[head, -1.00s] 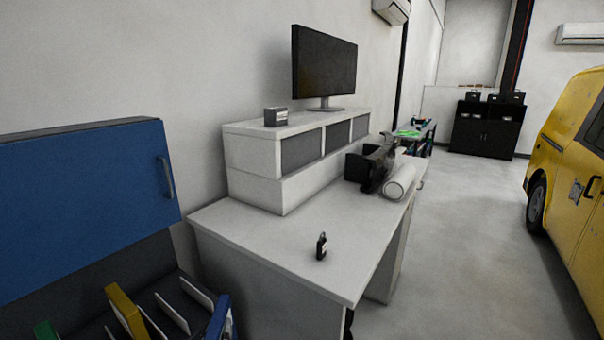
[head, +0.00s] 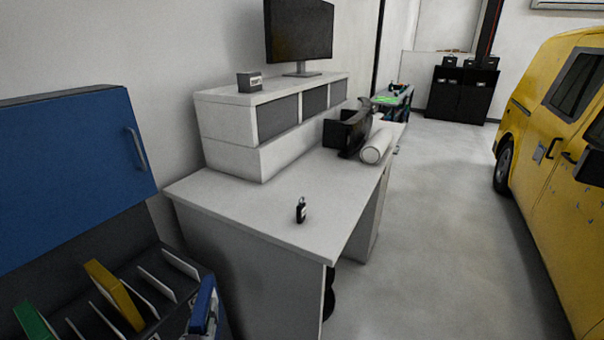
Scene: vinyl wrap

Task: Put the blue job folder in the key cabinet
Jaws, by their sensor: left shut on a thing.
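An open cabinet with a raised blue door (head: 70,180) and a dark, slotted inside stands at the lower left; it seems to be the key cabinet. A yellow folder (head: 113,294) and a green folder (head: 33,322) stand among its pale dividers. The blue job folder (head: 205,300) shows edge-on at the cabinet's right front side. My left gripper (head: 200,326) is shut on it, mostly hidden at the bottom of the picture. I cannot tell whether the folder touches the cabinet. My right gripper is out of view.
A white desk (head: 240,212) beside the cabinet bears a small black padlock (head: 301,210), a white roll (head: 376,147) and a monitor (head: 300,30) on its raised shelf. A yellow van (head: 555,140) stands at the right. The floor (head: 430,230) between is clear.

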